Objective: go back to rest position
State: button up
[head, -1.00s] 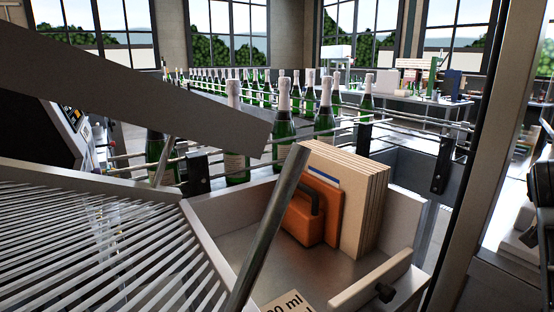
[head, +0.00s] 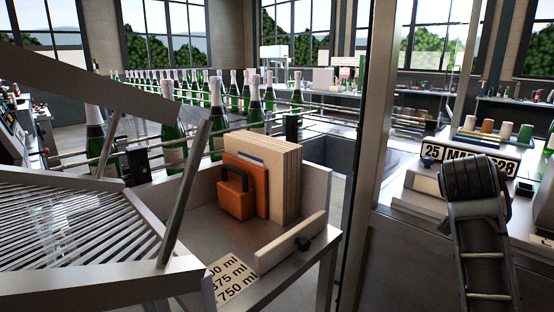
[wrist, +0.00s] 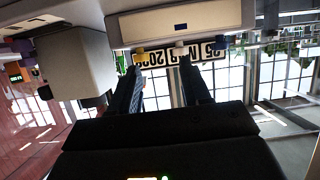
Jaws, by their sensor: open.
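My gripper (wrist: 160,98) shows in the wrist view as two dark fingers held apart. No object shows between them. That view is upside down, and the date sign (wrist: 182,53) appears beyond the fingertips. In the head view the same date sign (head: 469,158) stands on the right-hand bench. I cannot clearly make out the gripper's fingers in the head view.
A metal bin (head: 318,188) holds an orange case (head: 238,190) and upright tan boards (head: 285,180). Green bottles (head: 214,115) line a railed conveyor behind it. A slatted metal rack (head: 65,235) is at left. A tall post (head: 367,130) stands between bin and bench.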

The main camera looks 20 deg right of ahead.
jog(key=s+a+f+n+t+y, duration=0.25)
jog(key=a+f+n+t, duration=0.2)
jog(key=a+f, duration=0.9)
jog(key=s+a+f+n+t+y, duration=0.2)
jog(key=s+a+f+n+y, duration=0.35)
jog(key=a, duration=0.55)
jog(key=s+a+f+n+t+y, duration=0.1)
jog(key=s+a+f+t+y, duration=0.15)
jog(key=s+a, duration=0.9)
jog(key=s+a+r+n+y, duration=0.1)
jog(key=s+r, duration=0.2)
jog(key=s, duration=0.4)
jog(key=s+a+r+n+y, duration=0.1)
jog(key=s+r, duration=0.2)
jog(key=s, duration=0.4)
jog(key=shift+s+r, duration=0.15)
jog(key=shift+s, duration=0.2)
